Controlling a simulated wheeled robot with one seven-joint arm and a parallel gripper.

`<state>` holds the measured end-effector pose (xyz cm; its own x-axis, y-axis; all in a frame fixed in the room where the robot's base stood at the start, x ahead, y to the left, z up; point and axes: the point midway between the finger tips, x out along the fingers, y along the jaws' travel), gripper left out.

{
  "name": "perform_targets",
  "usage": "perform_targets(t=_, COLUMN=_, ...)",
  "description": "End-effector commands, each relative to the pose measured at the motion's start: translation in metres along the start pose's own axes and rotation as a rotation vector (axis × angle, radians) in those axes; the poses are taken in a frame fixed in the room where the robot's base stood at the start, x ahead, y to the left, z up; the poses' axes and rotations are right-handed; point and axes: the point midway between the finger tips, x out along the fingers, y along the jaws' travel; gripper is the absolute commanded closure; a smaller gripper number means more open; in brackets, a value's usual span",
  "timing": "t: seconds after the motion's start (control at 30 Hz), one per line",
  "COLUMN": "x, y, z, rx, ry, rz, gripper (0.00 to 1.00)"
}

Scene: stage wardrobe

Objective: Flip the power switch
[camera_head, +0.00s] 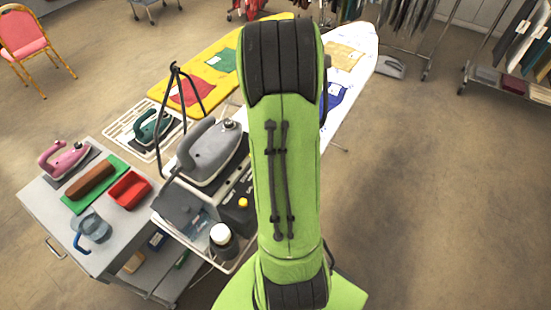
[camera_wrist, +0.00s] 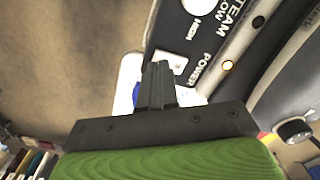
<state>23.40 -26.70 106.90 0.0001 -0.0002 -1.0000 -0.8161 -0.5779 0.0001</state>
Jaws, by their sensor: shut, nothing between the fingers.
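In the wrist view a black control panel (camera_wrist: 205,45) carries the white words STEAM, LOW, HIGH and POWER. Beside the word POWER is a pale switch (camera_wrist: 172,61), its lower part hidden behind my fingers. My gripper (camera_wrist: 158,68) is shut and empty, with its fingertips overlapping the edge of the switch in the picture. I cannot tell whether they touch it or which way it is set. In the head view the grey iron (camera_head: 212,150) stands on its station left of my green arm, which hides my gripper.
In the head view, a bottle with a white cap (camera_head: 221,234) and a grey table (camera_head: 50,210) with a pink iron (camera_head: 63,157) stand left.

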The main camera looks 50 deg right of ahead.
Motion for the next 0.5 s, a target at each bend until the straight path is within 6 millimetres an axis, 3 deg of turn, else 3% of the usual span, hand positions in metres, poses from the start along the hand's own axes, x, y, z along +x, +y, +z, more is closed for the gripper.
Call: perform_targets(t=0.5, x=0.0091, y=0.0000, z=0.0001, rx=0.000, ry=0.000, rz=0.000, gripper=1.00)
